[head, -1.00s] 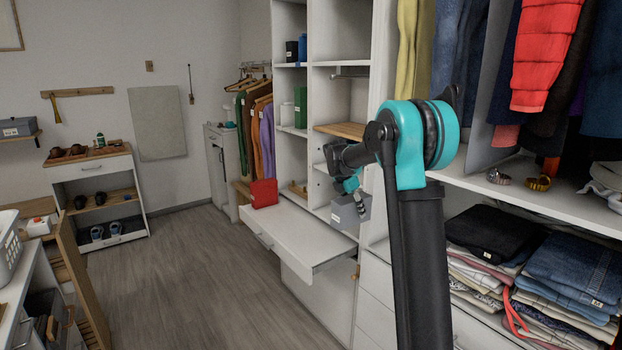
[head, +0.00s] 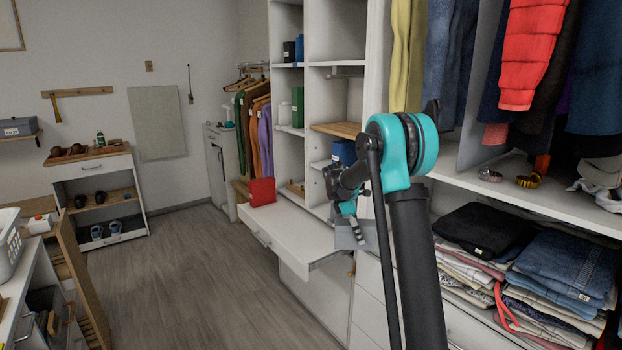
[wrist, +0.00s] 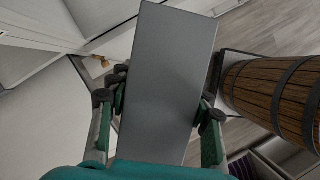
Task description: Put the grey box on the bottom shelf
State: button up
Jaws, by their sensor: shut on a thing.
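The grey box (head: 345,240) hangs in my gripper (head: 350,218) in the head view, at the right end of the white pull-out surface and in front of the cubby shelving (head: 308,100). In the wrist view the grey box (wrist: 168,70) fills the middle, with the fingers of my gripper (wrist: 163,98) closed against both its sides. The box is tilted in the wrist view. My arm hides part of the lower cubbies, so I cannot tell clearly which one is the bottom shelf.
The white pull-out surface (head: 285,232) juts into the room and bears a red object (head: 262,191). A blue box (head: 343,152) stands in a cubby behind my arm. A wooden barrel (wrist: 275,95) is close on the right in the wrist view. Open floor (head: 190,275) lies left.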

jog(key=s+d+f+m+g+y, duration=0.1)
jog(key=s+f+m+g+y, duration=0.3)
jog(key=s+f+m, duration=0.9)
jog(key=shift+d+f+m+y, duration=0.3)
jog(key=shift+f+m, duration=0.7)
jog(key=shift+m, duration=1.2)
